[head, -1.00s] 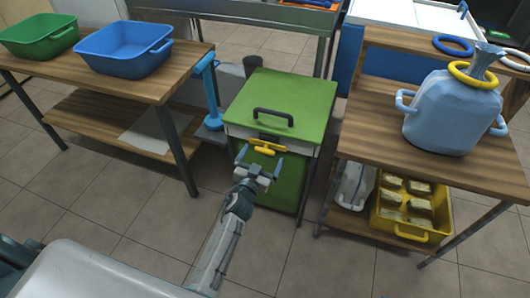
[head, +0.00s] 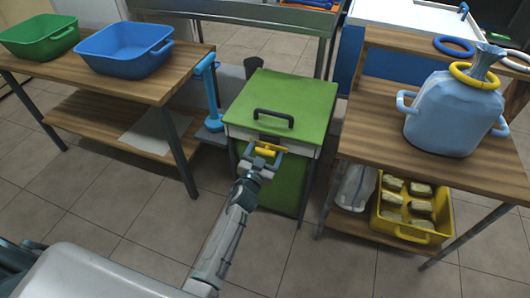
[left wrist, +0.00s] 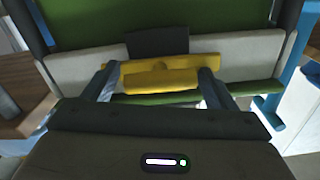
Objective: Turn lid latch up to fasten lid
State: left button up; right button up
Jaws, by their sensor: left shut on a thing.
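The green lid (head: 282,98) with a dark handle (head: 273,117) lies flat on top of the box with the green front (head: 283,182). The yellow lid latch (head: 267,150) sits at the front edge under the lid, lying crosswise. My left gripper (head: 264,160) is at the latch, shut on it. In the left wrist view the yellow latch (left wrist: 160,78) lies between the two fingers, below a dark block (left wrist: 157,43) on the pale rim. My right gripper is not in view.
A wooden table with green (head: 38,36) and blue (head: 124,50) tubs stands left. A wooden shelf on the right holds a light blue sack (head: 452,113) with a yellow ring and, below, a yellow crate (head: 403,235). Tiled floor in front is free.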

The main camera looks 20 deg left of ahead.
pick_arm(q)
jog(key=m, duration=0.8)
jog(key=shift+m, duration=0.4)
jog(key=m, duration=0.3)
jog(key=shift+m, duration=0.3)
jog(key=m, duration=0.3)
jog(key=shift+f, duration=0.1)
jog(key=shift+m, duration=1.2)
jog(key=o, duration=1)
jog(key=shift+c, duration=0.2)
